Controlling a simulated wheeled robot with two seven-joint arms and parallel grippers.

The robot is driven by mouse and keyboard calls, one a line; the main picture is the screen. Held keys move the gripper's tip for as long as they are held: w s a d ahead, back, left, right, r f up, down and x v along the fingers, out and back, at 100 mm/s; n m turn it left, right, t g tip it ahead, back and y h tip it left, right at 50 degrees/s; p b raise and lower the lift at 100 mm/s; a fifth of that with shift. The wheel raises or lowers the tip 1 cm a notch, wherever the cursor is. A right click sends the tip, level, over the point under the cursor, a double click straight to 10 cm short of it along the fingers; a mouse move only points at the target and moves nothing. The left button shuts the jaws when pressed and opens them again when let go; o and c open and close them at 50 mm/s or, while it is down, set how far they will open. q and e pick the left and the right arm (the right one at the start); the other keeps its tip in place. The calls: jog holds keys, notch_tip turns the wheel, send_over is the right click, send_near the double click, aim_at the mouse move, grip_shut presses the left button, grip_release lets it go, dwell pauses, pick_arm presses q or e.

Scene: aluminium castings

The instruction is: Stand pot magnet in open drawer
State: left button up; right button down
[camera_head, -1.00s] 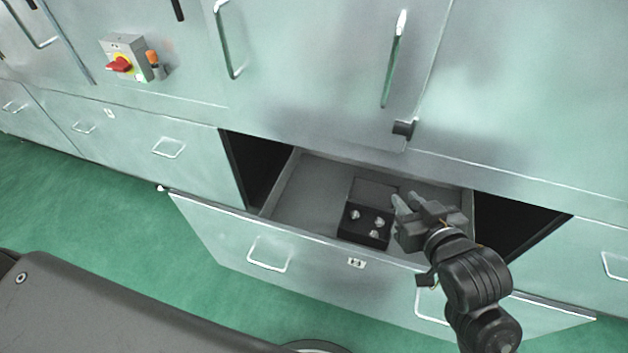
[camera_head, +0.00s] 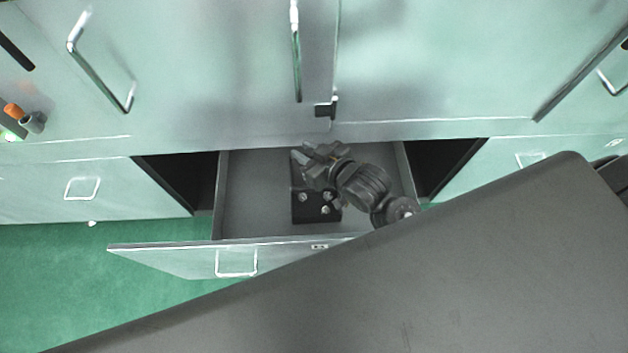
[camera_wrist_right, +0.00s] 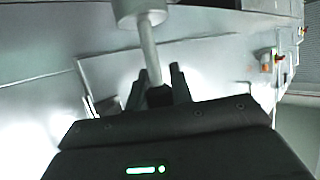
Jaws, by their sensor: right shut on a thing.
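The open drawer (camera_head: 250,222) is pulled out below the cabinet doors, with a dark grey interior. My right gripper (camera_head: 303,155) is over the back of the drawer, above the rear part of a black box. In the right wrist view, my right gripper (camera_wrist_right: 160,86) is shut on the stem of the pot magnet (camera_wrist_right: 148,40), a grey metal piece. Its wider round head is at the top edge of that view and partly cut off. In the head view the magnet is too small to tell from the fingers. My left gripper is not in view.
The black box (camera_head: 300,215) in the drawer holds several small shiny round pieces; my arm hides part of it. The drawer floor left of the box is bare. Cabinet doors with a long handle (camera_head: 297,60) and a dark latch (camera_head: 326,109) stand behind.

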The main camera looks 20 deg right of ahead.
pick_arm(q)
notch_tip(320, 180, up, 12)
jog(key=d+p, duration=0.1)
jog(key=p, duration=0.8)
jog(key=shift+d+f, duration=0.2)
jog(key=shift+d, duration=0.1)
pick_arm(e)
jog(key=s+d+f+h, duration=0.1)
jog(key=d+f, duration=0.1)
jog(key=d, duration=0.9)
jog(key=s+d+f+m, duration=0.1)
jog(key=d+f, duration=0.1)
jog(key=d, duration=1)
jog(key=shift+s+t+h, duration=0.4)
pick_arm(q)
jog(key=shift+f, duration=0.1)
pick_arm(e)
jog(key=shift+a+f, duration=0.1)
jog(key=shift+f, duration=0.05)
